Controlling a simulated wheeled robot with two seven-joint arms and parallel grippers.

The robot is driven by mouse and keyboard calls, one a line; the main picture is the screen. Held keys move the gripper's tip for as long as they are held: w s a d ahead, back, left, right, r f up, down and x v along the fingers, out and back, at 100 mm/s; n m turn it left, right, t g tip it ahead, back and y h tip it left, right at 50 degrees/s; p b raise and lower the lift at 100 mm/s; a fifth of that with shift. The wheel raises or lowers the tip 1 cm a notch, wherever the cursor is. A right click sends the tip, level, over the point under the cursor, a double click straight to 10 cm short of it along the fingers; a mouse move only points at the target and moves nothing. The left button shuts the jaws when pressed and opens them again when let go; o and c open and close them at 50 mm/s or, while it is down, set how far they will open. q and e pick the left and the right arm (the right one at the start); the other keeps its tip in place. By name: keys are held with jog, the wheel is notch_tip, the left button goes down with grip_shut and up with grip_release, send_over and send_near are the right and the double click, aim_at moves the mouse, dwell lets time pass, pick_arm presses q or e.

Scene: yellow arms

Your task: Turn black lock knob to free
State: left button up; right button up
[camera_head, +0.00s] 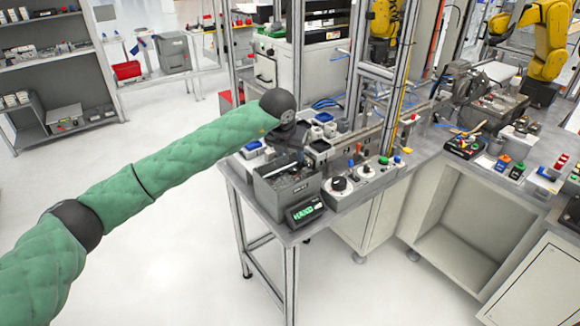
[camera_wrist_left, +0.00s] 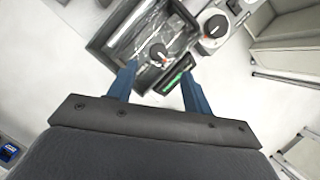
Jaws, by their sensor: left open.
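A black lock knob (camera_head: 339,184) sits on a grey control box at the front of the workbench. My right gripper is out of view.
A grey bin (camera_head: 288,188) with metallic contents and a green-lit display (camera_head: 305,212) stand at the bench's front corner. A white box with a knob (camera_head: 364,170) and several small coloured buttons stand to the right. Aluminium posts rise behind. The floor at front left is clear.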

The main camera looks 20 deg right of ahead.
aim_at(293, 169)
pick_arm(q)
jog(key=p+x, duration=0.1)
jog(key=x, duration=0.2)
jog(key=p+x, duration=0.2)
jog(key=x, duration=0.1)
jog(key=shift+a+f, duration=0.15)
jog(key=shift+a, duration=0.05)
jog(key=shift+p+x, duration=0.45)
jog(key=shift+x, duration=0.4)
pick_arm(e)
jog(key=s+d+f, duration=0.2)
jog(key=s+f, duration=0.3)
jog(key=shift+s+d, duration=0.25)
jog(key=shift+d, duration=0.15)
pick_arm(q)
jog(key=c, duration=1)
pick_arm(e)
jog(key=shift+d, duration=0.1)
